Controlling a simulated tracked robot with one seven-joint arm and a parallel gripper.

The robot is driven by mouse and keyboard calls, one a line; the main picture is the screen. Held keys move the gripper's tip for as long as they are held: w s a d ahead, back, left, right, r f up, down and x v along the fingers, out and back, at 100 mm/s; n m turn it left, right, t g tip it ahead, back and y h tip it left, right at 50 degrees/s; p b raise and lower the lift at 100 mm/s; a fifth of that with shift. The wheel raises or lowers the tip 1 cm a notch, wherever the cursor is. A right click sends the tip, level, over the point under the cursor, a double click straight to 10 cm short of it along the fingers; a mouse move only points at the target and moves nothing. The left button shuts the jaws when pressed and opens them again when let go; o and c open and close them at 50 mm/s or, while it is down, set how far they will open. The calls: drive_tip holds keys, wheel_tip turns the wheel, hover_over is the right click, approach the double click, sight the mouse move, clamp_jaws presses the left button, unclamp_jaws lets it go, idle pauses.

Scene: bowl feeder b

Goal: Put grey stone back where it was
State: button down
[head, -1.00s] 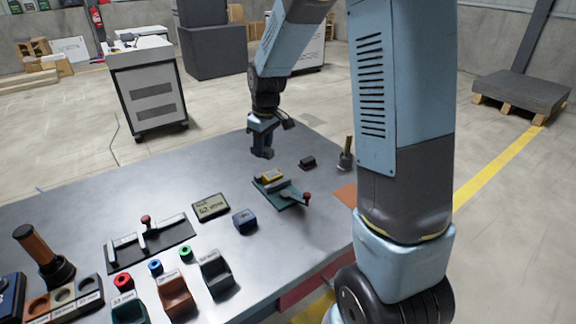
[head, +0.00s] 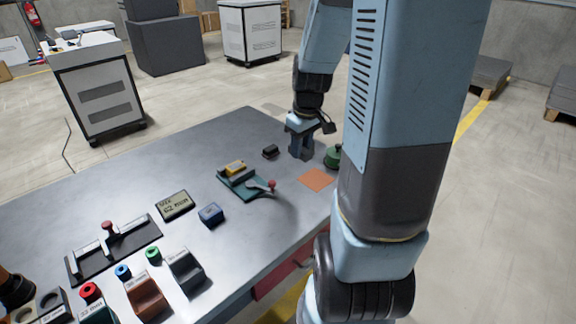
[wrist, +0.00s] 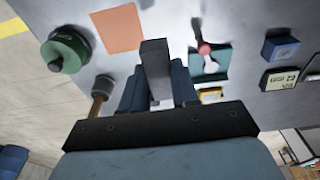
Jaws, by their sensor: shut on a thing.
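My gripper (head: 301,155) is low over the table's far right part, right of the small black block (head: 270,152) and beyond the orange square (head: 317,179). In the wrist view its blue fingers are shut on a grey block, the grey stone (wrist: 155,58), which juts out from between them. In the head view I cannot make out the stone. The teal holder (head: 262,193) carries a yellow block (head: 235,167) and a red-knobbed lever (head: 271,185); it also shows in the wrist view (wrist: 222,62). I cannot tell whether the stone touches the table.
A green round thing (head: 332,157) stands close right of my gripper. A wooden-handled tool (wrist: 102,92) is beside the fingers in the wrist view. A display (head: 174,205) and a blue block (head: 211,214) lie further left. The table's far left part is bare.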

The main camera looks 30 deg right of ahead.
drive_tip(key=shift+s+d+f, duration=0.1)
drive_tip(key=shift+d, duration=0.05)
drive_tip(key=shift+w+f, duration=0.1)
drive_tip(key=shift+w, duration=0.15)
drive_tip(key=w+d+f, duration=0.2)
drive_tip(key=w+f, duration=0.2)
drive_tip(key=w, duration=0.4)
hover_over(288, 164)
drive_tip(key=s, duration=0.1)
wheel_tip(288, 164, down, 5)
drive_tip(key=shift+f, duration=0.1)
drive_tip(key=shift+w+f, duration=0.25)
drive_tip(key=shift+f, duration=1.5)
drive_tip(key=shift+f, duration=0.1)
drive_tip(key=c, duration=0.8)
unclamp_jaws()
drive_tip(key=shift+c, duration=0.2)
